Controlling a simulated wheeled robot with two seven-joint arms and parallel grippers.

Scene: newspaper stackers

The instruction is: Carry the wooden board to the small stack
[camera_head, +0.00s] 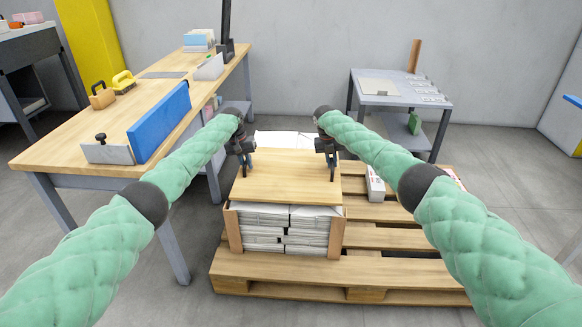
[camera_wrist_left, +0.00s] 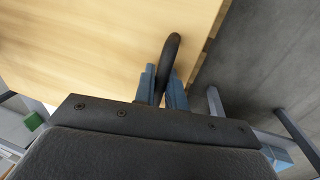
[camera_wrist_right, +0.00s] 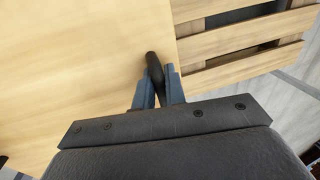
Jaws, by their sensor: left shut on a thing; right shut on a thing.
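The wooden board (camera_head: 285,180) is flat and light brown. It lies over or just above the front stack of newspapers (camera_head: 285,228) on the pallet; I cannot tell whether it touches the stack. My left gripper (camera_head: 246,163) is shut on a dark handle at the board's left edge, which shows in the left wrist view (camera_wrist_left: 170,60). My right gripper (camera_head: 330,163) is shut on a dark handle at the right edge, which shows in the right wrist view (camera_wrist_right: 154,68). A lower stack of papers (camera_head: 284,139) shows behind the board, partly hidden.
The wooden pallet (camera_head: 390,268) has bare slats to the right of the stack. A small white bundle (camera_head: 375,184) lies on it. A long workbench (camera_head: 70,148) with a blue panel (camera_head: 160,122) stands close on the left. A grey table (camera_head: 400,92) stands behind right.

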